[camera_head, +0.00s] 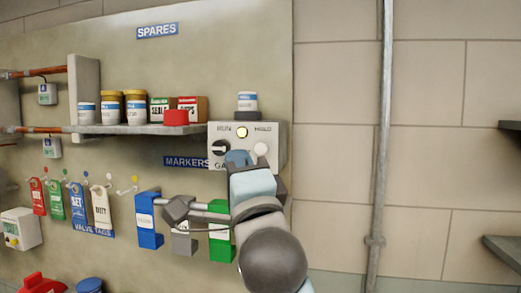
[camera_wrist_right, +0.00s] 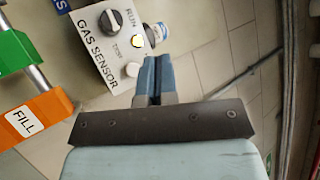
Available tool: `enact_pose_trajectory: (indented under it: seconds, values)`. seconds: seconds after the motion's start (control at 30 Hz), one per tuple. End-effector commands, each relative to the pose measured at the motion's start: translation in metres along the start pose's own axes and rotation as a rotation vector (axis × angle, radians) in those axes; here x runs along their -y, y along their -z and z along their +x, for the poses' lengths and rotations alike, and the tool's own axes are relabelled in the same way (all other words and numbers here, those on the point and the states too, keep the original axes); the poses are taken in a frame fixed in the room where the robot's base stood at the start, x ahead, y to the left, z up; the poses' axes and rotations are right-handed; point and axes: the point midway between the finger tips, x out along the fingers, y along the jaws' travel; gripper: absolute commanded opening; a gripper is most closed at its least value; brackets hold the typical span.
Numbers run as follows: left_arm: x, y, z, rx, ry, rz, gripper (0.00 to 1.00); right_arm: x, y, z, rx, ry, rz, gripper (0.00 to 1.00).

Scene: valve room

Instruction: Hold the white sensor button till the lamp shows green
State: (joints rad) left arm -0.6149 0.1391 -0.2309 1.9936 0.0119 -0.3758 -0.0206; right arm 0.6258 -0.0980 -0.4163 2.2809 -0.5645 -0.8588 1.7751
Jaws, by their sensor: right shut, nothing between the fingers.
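The gas sensor box (camera_head: 273,135) is a pale panel on the wall with a black knob (camera_head: 220,147), a lamp (camera_head: 242,132) and a round white button (camera_head: 261,149). The lamp glows yellow; it also shows in the wrist view (camera_wrist_right: 133,41). My right gripper (camera_head: 238,157) is shut and empty in front of the box's lower middle, left of the button in the head view. My left gripper is not in view.
A white jar (camera_head: 247,102) stands on the box. A shelf (camera_head: 150,129) with jars and boxes is to its left. Blue, grey and green marker holders (camera_head: 149,222) hang below, near my right arm. A vertical pipe (camera_head: 382,130) runs down the clear wall at right.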

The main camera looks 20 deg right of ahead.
Motion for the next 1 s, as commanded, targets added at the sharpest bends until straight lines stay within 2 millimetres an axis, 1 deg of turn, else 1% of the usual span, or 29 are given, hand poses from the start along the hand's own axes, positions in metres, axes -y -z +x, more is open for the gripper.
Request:
enact_pose_trajectory:
  seconds: [0.17,0.43,0.6,0.8,1.0]
  values:
    - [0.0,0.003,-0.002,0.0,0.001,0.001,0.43,-0.009,0.01,0.014,-0.001,-0.001,-0.006,0.0]
    - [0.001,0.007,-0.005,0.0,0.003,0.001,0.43,-0.029,0.03,0.041,-0.002,-0.001,-0.007,0.0]
    - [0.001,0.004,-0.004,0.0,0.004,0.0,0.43,-0.038,0.038,0.052,-0.001,-0.001,-0.001,0.0]
    - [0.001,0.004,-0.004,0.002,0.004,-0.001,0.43,-0.043,0.043,0.059,0.0,-0.001,0.0,0.0]
    - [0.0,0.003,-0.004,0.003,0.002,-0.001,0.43,-0.043,0.043,0.059,0.0,0.0,0.0,0.0]
